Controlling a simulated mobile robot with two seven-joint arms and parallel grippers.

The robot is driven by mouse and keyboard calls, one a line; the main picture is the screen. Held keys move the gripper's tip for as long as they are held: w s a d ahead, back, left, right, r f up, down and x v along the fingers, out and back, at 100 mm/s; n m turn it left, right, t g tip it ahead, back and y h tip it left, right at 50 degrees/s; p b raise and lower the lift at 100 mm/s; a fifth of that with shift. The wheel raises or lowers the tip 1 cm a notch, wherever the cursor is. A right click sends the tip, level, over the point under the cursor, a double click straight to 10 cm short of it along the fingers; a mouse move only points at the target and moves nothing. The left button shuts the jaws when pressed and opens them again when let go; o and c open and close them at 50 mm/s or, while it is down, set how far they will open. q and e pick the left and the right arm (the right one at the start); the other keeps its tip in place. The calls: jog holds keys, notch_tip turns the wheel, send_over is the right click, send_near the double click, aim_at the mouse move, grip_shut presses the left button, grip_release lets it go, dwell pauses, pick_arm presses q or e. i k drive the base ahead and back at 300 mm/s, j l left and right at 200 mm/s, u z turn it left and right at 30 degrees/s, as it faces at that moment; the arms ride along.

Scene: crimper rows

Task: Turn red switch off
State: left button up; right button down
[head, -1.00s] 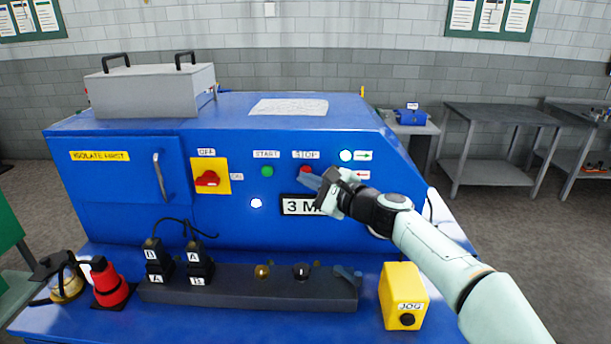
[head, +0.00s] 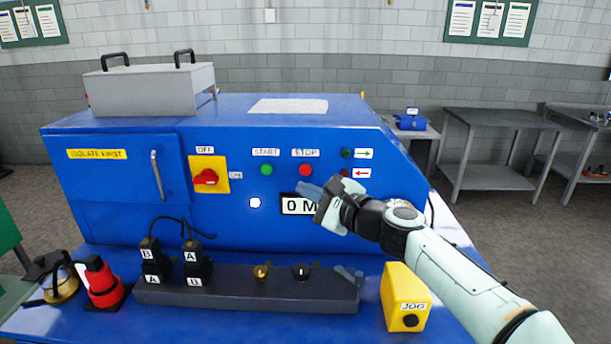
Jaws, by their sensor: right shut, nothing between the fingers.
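The red rotary switch (head: 206,177) sits on a yellow plate on the front of the blue machine (head: 110,225). An OFF label (head: 205,150) is above the plate, and a small label, partly unreadable, is at its right. The red knob looks roughly horizontal. My right gripper (head: 306,189) is shut and empty. It is in front of the panel, right of the switch, below the red STOP button (head: 305,170), and partly covers the display (head: 293,206), which reads 0 M. My left gripper is not in view.
A green START button (head: 266,170) lies between switch and STOP. Below is a dark ledge (head: 225,287) with plugs and knobs. A yellow JOG box (head: 404,290) stands right, and a red lamp-like object (head: 102,284) left.

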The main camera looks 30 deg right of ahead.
aim_at(207, 177)
jog(key=k, duration=1)
